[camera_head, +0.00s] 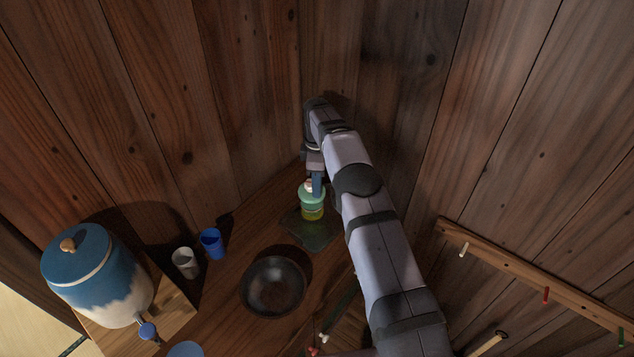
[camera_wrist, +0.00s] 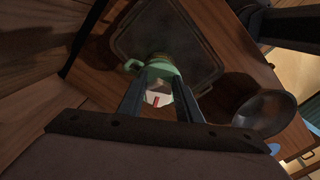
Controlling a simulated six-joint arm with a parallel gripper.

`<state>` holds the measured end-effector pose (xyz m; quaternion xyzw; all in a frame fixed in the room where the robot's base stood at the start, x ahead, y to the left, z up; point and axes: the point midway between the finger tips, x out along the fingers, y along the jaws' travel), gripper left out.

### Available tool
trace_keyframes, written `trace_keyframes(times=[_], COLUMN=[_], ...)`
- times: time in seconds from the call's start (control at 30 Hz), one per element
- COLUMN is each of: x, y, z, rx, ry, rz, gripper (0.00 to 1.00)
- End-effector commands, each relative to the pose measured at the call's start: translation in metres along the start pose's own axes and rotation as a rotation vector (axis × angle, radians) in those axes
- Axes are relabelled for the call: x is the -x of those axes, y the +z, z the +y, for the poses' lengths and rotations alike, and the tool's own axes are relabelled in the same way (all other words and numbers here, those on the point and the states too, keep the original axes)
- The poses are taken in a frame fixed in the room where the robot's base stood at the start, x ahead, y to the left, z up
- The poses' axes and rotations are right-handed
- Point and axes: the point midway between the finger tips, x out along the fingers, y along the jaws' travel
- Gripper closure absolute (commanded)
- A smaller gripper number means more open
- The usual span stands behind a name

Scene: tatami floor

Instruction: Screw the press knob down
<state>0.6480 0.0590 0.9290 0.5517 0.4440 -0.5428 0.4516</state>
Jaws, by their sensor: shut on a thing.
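The press (camera_head: 312,208) is a small light-green body with a yellowish-green lower band, standing upright on a dark square tray (camera_head: 318,241). In the wrist view the green press (camera_wrist: 164,61) shows a loop handle on its left side. The pale press knob (camera_wrist: 157,99), with a red mark, lies between my two fingers at the top of the press. My gripper (camera_wrist: 160,101) points down and is shut on the knob. In the head view my gripper (camera_head: 316,186) hides most of the knob. I cannot tell how far down the knob sits.
A dark round bowl (camera_head: 274,287) stands in front of the tray. A blue cup (camera_head: 212,243) and a grey-white cup (camera_head: 185,263) stand to the left. A blue-and-white lidded dispenser (camera_head: 97,276) is farther left. Wooden walls close in behind. A peg rail (camera_head: 530,275) is at right.

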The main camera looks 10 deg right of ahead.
Motion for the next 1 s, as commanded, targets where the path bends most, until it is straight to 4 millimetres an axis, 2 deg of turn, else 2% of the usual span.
trace_keyframes(times=[0.03, 0.5, 0.87, 0.9, 0.93, 1.0], x=[-0.0154, -0.0151, -0.0150, -0.0150, -0.0150, -0.0150], y=[-0.0049, -0.0025, -0.0007, -0.0006, -0.0006, -0.0013], z=[-0.0061, -0.0052, -0.0047, -0.0047, -0.0048, -0.0050], rx=[-0.055, -0.610, -0.679, -0.679, -0.679, -0.678], ry=[-0.016, -0.017, -0.015, -0.015, -0.015, -0.016], rz=[0.005, -0.001, -0.004, -0.004, -0.004, -0.003], gripper=[0.81, 0.82, 0.83, 0.61, 0.53, 0.50])
